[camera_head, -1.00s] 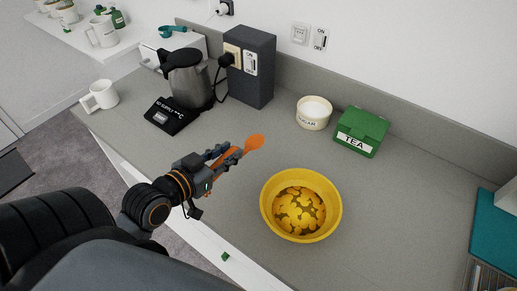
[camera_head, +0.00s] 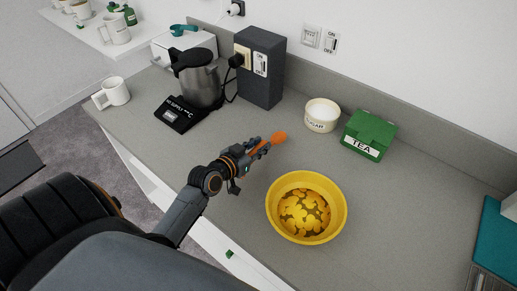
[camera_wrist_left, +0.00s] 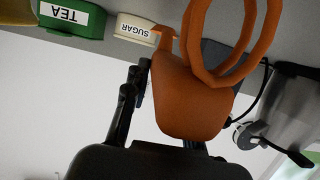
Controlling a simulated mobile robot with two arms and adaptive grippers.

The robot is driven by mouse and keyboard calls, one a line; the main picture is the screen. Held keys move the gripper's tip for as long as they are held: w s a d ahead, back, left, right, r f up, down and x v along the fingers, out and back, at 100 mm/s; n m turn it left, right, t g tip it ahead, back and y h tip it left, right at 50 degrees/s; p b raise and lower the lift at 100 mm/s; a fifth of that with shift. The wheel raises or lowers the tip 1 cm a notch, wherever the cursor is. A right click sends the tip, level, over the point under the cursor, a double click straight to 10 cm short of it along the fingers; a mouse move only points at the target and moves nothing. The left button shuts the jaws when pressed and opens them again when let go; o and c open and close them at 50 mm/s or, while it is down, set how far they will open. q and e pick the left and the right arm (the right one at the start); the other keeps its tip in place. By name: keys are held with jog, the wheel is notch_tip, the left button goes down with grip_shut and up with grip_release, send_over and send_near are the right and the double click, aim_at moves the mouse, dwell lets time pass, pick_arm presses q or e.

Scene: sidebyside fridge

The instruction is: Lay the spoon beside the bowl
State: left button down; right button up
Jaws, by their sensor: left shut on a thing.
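The yellow bowl (camera_head: 275,219), with yellow flakes in it, stands on the grey counter. I cannot tell whether the spoon touches the counter. My right gripper is out of view.
A sugar pot (camera_head: 322,116) and a green tea box (camera_head: 369,135) stand behind the bowl. A kettle (camera_head: 201,84), a dark socket block (camera_head: 259,70) and a white mug (camera_head: 112,93) are farther left. The counter (camera_head: 395,215) right of the bowl is clear.

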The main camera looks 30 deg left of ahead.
pick_arm(q)
jog(key=shift+f, duration=0.95)
jog(key=shift+f, duration=0.2)
jog(key=c, duration=1.1)
grip_release()
jog(key=shift+s, duration=0.1)
jog(key=shift+r, duration=0.1)
jog(key=b+v, duration=0.2)
jog(key=v, duration=0.8)
jog(key=shift+s, duration=0.3)
jog(key=shift+s+a+r, duration=0.1)
jog(key=shift+s+r, duration=0.3)
jog(key=shift+s, duration=0.25)
